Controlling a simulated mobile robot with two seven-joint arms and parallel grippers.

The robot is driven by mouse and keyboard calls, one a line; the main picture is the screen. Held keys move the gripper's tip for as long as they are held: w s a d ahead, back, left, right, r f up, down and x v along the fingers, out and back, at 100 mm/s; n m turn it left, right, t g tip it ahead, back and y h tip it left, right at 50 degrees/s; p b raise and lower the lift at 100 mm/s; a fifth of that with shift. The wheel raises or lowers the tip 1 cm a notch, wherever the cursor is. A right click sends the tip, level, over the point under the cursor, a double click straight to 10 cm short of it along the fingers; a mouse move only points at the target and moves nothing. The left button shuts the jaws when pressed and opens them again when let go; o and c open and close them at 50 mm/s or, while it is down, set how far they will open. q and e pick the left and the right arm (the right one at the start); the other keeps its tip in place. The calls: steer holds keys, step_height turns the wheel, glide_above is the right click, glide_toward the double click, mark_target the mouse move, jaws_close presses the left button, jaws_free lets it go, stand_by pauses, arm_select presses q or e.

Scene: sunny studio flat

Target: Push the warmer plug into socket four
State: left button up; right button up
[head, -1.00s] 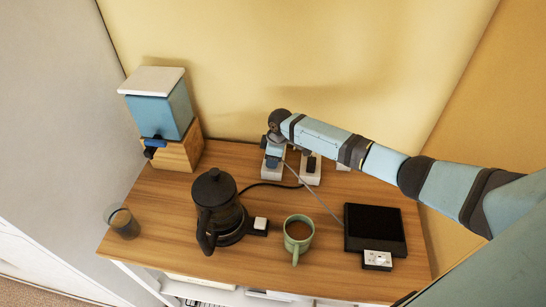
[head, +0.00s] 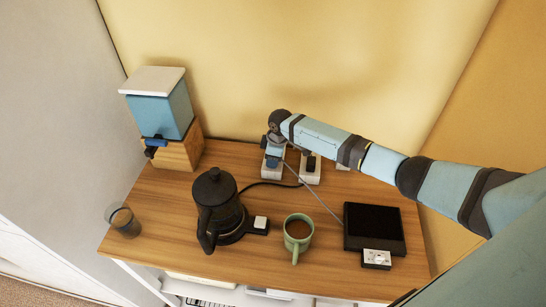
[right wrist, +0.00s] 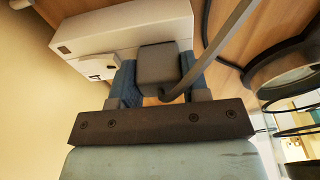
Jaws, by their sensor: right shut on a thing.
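The warmer is a flat black plate (head: 375,222) with a white-topped control box (head: 377,258) at the right of the table. Its grey cord (head: 318,195) runs back to my right gripper (head: 272,150). In the right wrist view my right gripper (right wrist: 158,82) is shut on the dark grey warmer plug (right wrist: 158,66), with a blue finger on each side. The plug is right against the white socket block (right wrist: 125,35); I cannot tell whether its pins are in. One socket face (right wrist: 98,68) shows beside it. My left gripper is not in view.
A middle white block (head: 311,177) holds a black plug whose cord leads to the coffee maker (head: 217,200). A green mug (head: 298,235) stands in front, a glass (head: 124,222) at left. A blue dispenser (head: 160,110) stands at back left.

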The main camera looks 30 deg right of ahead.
steer(key=shift+s+f, duration=0.15)
steer(key=shift+f, duration=0.1)
steer(key=o, duration=1)
steer(key=shift+o, duration=1.9)
steer(key=shift+r, duration=0.2)
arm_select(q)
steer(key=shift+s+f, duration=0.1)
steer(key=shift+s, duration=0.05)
arm_select(e)
steer(key=shift+w, duration=0.2)
steer(key=shift+c, duration=0.4)
steer(key=shift+w+d+r, duration=0.1)
steer(key=shift+c, duration=0.3)
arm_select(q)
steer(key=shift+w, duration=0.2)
